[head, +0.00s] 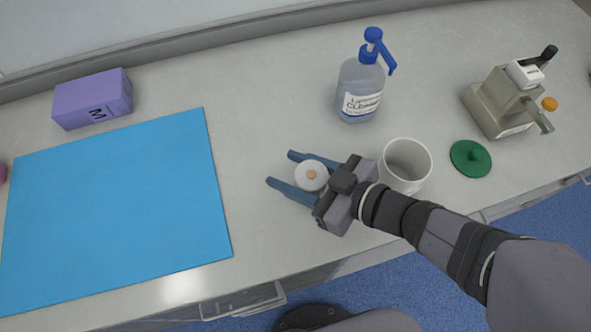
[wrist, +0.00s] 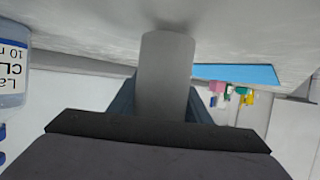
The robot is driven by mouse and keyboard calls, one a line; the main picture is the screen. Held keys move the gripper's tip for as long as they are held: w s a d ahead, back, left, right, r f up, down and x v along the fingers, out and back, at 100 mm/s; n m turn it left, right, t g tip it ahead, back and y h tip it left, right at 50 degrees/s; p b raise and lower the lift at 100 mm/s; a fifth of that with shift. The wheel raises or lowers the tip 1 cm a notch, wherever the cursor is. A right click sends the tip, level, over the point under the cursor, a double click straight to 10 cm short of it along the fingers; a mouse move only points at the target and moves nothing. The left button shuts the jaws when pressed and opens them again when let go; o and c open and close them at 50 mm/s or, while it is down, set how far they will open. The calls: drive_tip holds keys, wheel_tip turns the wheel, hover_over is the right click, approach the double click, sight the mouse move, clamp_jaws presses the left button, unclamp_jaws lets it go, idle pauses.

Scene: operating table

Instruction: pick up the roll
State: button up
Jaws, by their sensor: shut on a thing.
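A white mug (head: 421,160) stands close to my wrist. A cleaner bottle (head: 360,85) with a blue pump stands behind. A green lid (head: 470,158) and a metal device (head: 505,98) are at right. A blue mat (head: 115,210) and purple box (head: 92,98) are at left.

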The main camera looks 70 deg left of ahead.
wheel_tip(320, 180, up, 9)
drive_tip(key=p, duration=0.1)
idle(0.3)
